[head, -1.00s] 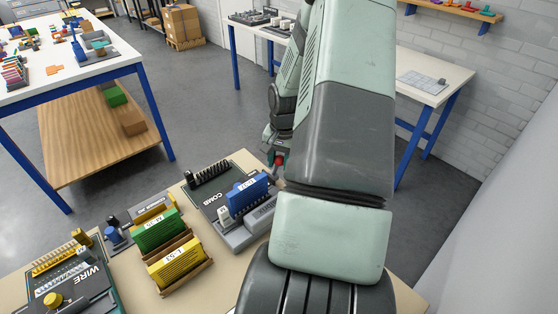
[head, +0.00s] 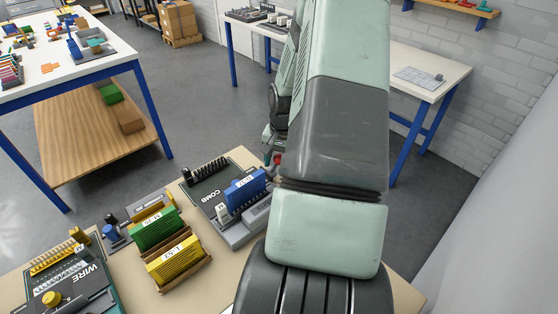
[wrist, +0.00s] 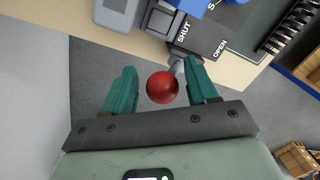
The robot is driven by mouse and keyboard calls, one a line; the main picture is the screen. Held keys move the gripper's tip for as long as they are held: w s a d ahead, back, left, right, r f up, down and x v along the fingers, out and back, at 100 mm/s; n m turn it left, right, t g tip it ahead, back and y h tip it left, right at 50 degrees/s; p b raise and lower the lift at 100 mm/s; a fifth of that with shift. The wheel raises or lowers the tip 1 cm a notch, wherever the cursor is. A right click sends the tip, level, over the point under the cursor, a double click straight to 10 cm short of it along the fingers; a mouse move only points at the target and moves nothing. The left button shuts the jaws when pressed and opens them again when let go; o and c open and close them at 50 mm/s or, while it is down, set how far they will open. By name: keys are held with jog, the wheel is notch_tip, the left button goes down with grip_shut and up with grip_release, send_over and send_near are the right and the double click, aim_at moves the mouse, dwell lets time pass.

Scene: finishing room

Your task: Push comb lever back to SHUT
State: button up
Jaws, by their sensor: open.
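The comb machine (head: 203,187), a dark panel lettered COMB, stands on the near bench. Its lever ends in a red ball knob (wrist: 162,87), which also shows in the head view (head: 277,158), partly hidden by my arm. My gripper (wrist: 160,70) is open, with one teal finger on each side of the knob in the wrist view. The knob appears apart from both fingers. A grey stem runs from the knob up toward the dark plate (wrist: 200,39) marked SHUT and OPEN. I cannot tell exactly which mark the lever lines up with.
A blue block (head: 245,190) stands on the comb machine. Green (head: 157,232) and yellow (head: 177,263) blocks sit in a rack to its left, with the WIRE machine (head: 97,288) beyond. Grey floor lies past the bench edge.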

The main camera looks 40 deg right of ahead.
jog(key=r, duration=1)
jog(key=shift+s+d+r, duration=0.25)
jog(key=shift+s+r, duration=0.15)
jog(key=shift+f, duration=0.15)
jog(key=f, duration=0.7)
jog(key=w+f, duration=0.1)
jog(key=f, duration=0.2)
jog(key=shift+a+f, duration=0.25)
jog(key=shift+f, duration=0.15)
jog(key=shift+w+d+r, duration=0.1)
jog(key=shift+w+r, duration=0.15)
jog(key=shift+r, duration=0.35)
jog(key=shift+w+r, duration=0.2)
jog(key=shift+r, duration=0.35)
jog(key=shift+s+r, duration=0.1)
jog(key=shift+r, duration=0.5)
jog(key=shift+f, duration=0.1)
